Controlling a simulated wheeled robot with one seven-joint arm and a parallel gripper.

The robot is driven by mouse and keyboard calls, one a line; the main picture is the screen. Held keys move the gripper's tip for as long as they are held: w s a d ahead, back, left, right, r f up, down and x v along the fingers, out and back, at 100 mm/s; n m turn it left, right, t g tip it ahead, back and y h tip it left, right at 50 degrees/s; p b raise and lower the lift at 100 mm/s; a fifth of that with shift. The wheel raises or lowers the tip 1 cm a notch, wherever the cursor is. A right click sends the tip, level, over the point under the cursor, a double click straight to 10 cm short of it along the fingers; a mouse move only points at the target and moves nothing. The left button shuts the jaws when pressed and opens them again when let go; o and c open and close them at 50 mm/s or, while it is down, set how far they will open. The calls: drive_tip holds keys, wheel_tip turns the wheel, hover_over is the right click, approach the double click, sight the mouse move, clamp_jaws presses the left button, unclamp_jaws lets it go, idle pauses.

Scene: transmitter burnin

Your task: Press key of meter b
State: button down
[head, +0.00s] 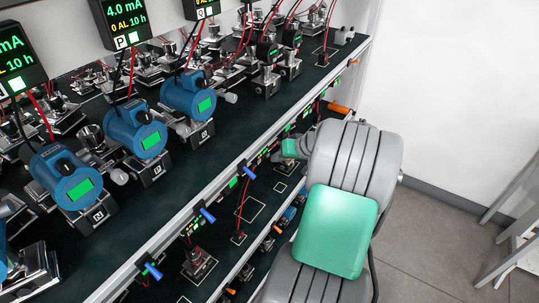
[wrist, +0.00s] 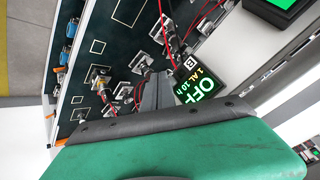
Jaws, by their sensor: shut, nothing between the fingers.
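Meter b (wrist: 198,82) shows in the wrist view as a small black display.
Blue transmitters (head: 141,133) stand along the upper shelf in the head view, under other lit meters (head: 122,22). The shelf's front rail (head: 160,240) carries blue and orange handles. Red leads (wrist: 165,35) hang near the gripper. Grey floor (head: 445,210) at the right is open.

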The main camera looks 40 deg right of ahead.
drive_tip(key=shift+w+a, duration=0.15)
drive_tip(key=shift+w, duration=0.3)
idle(0.7)
drive_tip(key=shift+s+d, duration=0.3)
drive_tip(key=shift+s, duration=0.5)
drive_tip(key=s, duration=0.1)
drive_tip(key=s+d, duration=0.1)
drive_tip(key=s, duration=0.2)
drive_tip(key=shift+s+d, duration=0.3)
drive_tip(key=shift+s, duration=0.1)
idle(0.6)
